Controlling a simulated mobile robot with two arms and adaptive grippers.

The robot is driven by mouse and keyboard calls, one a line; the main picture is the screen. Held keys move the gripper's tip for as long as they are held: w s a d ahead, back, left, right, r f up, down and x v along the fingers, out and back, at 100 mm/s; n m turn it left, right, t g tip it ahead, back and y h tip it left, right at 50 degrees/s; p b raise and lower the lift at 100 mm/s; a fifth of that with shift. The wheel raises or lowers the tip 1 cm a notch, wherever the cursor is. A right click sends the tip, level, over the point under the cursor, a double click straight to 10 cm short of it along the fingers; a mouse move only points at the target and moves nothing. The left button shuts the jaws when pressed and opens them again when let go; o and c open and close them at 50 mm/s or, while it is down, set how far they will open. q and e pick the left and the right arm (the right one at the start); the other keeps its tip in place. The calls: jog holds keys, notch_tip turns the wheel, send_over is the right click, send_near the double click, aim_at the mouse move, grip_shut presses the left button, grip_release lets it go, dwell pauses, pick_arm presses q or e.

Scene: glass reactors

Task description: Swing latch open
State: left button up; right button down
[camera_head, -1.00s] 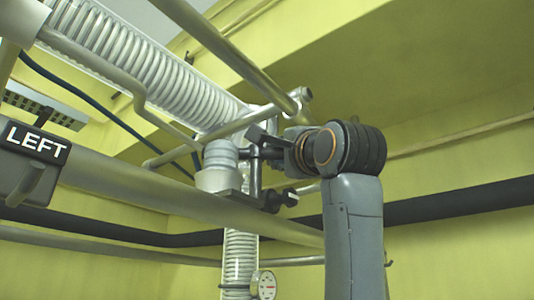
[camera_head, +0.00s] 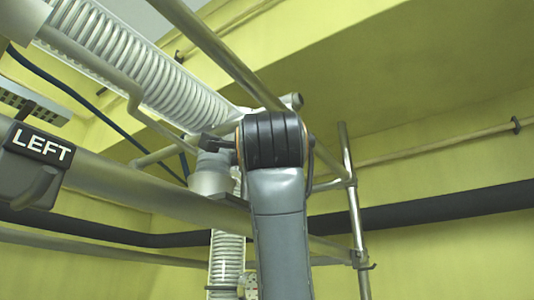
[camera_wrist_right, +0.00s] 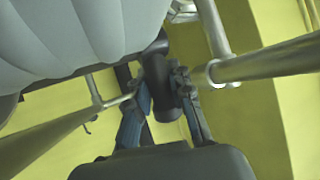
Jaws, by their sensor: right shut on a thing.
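The latch handle (camera_wrist_right: 164,98), a dark rounded bar, stands between the fingers of my right gripper (camera_wrist_right: 162,82) in the right wrist view. The fingers are shut on it from both sides. In the head view my right arm and wrist cover most of the gripper and the handle; a dark piece (camera_head: 214,143) shows just left of my wrist, and I cannot tell whether it is finger or latch. The grey cylindrical fitting (camera_head: 211,172) sits beside it on the thick pipe. My left gripper is not in view.
A thick grey pipe (camera_head: 120,180) crosses below the fitting. A ribbed hose (camera_head: 150,75) and a slanted metal tube (camera_head: 225,50) pass close above. A grey housing labelled LEFT (camera_head: 35,165) is at the left. An upright pole (camera_head: 354,210) stands right of my arm.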

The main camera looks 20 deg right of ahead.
jog(key=shift+w+f, duration=0.1)
jog(key=shift+f, duration=0.05)
jog(key=c, duration=1.2)
grip_release()
jog(key=shift+o, duration=0.2)
jog(key=v, duration=1.2)
